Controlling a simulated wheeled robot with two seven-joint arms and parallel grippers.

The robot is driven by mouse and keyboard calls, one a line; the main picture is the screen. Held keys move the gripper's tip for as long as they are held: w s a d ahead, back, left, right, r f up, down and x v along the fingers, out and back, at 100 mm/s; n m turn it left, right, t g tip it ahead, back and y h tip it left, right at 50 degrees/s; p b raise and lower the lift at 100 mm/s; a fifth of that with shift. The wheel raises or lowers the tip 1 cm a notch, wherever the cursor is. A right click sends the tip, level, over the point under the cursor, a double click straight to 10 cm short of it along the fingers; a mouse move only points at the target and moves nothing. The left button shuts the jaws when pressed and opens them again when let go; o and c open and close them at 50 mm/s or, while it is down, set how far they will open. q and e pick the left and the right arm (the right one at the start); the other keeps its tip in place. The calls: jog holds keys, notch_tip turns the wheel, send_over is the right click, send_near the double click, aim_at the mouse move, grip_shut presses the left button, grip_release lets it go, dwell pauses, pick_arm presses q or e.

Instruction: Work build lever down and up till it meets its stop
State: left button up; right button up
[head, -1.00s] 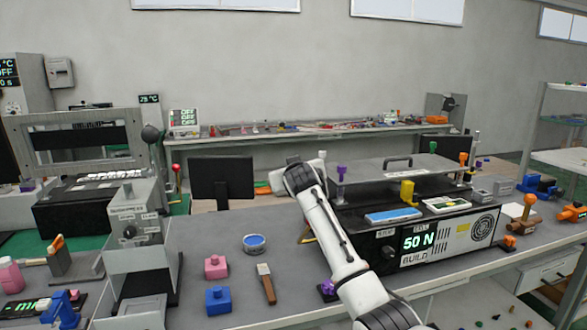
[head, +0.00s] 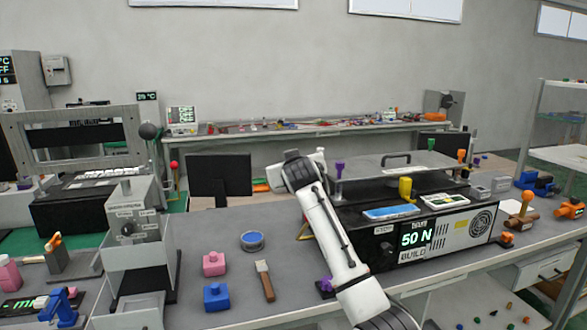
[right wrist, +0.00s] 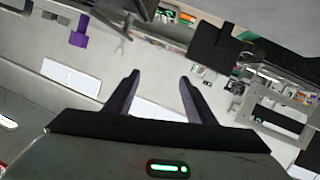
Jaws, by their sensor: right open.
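A black bench unit (head: 362,222) labelled BUILD, with a lit 50 N display (head: 416,238), stands right of centre in the head view. Coloured handles stand on it: a purple one (head: 339,171), a yellow one (head: 405,189), an orange one (head: 461,157) and a green one (head: 431,145). I cannot tell which is the build lever. My right arm crosses the unit's left end and hides part of it. My right gripper (right wrist: 158,78) is open and empty in the right wrist view, apart from a purple piece (right wrist: 79,32) at upper left. My left gripper is out of view.
A pink block (head: 214,265), a blue block (head: 217,297), a blue-rimmed tin (head: 252,241) and a wooden-handled tool (head: 265,281) lie on the bench left of my arm. A grey lever box (head: 128,225) stands further left. A monitor (head: 219,175) stands behind.

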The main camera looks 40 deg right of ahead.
jog(key=b+v, duration=0.1)
jog(key=v, duration=0.8)
jog(key=shift+f, duration=0.1)
